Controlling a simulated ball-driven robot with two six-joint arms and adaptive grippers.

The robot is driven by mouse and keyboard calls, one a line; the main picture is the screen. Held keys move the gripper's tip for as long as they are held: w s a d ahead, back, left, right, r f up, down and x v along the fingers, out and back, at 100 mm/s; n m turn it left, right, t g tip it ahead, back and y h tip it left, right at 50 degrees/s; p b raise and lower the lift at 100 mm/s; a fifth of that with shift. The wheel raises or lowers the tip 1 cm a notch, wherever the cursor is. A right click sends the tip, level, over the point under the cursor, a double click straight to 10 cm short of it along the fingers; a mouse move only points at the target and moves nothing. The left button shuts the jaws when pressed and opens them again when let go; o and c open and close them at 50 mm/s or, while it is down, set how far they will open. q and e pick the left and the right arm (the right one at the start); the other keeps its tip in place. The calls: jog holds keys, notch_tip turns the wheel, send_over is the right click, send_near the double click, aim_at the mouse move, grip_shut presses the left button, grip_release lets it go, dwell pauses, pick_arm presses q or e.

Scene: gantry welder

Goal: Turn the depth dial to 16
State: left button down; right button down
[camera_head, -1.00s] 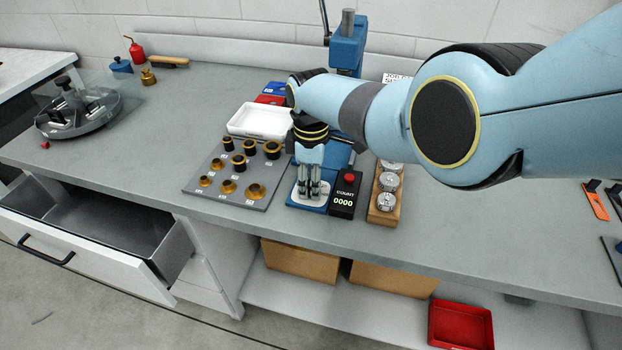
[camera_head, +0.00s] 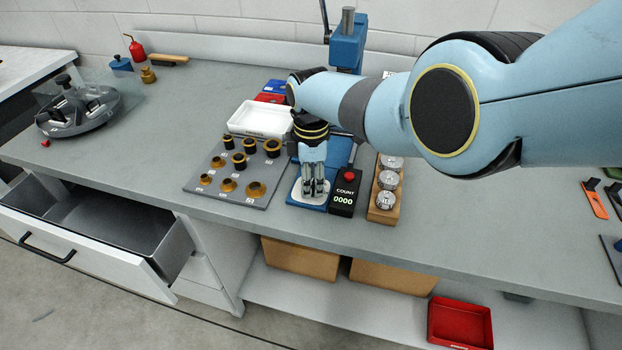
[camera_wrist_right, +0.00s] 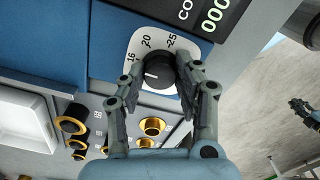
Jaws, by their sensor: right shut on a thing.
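The depth dial is a round black knob (camera_wrist_right: 155,72) with a white pointer line, on a white scale plate (camera_head: 297,194) at the front of a blue press (camera_head: 346,50). In the right wrist view the scale reads 16, 20 and 25. The pointer line points left in the picture, a little below the 16; whether it meets a mark there is not clear. My right gripper (camera_head: 314,190) points down over the plate, shut on the dial with a finger on either side (camera_wrist_right: 160,75). In the head view it hides the dial. My left gripper is out of view.
A counter box (camera_head: 344,192) reading 0000 stands close to the right of the gripper. Beyond it is a wooden block (camera_head: 380,216) with metal discs. A grey plate of brass-coloured bushings (camera_head: 256,190) lies left; a white tray (camera_head: 236,128) is behind. An open drawer (camera_head: 92,240) juts out left.

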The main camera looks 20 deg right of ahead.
aim_at(312, 183)
jog(key=c, duration=0.9)
grip_release()
jog(key=shift+c, duration=0.2)
notch_tip(312, 183, up, 12)
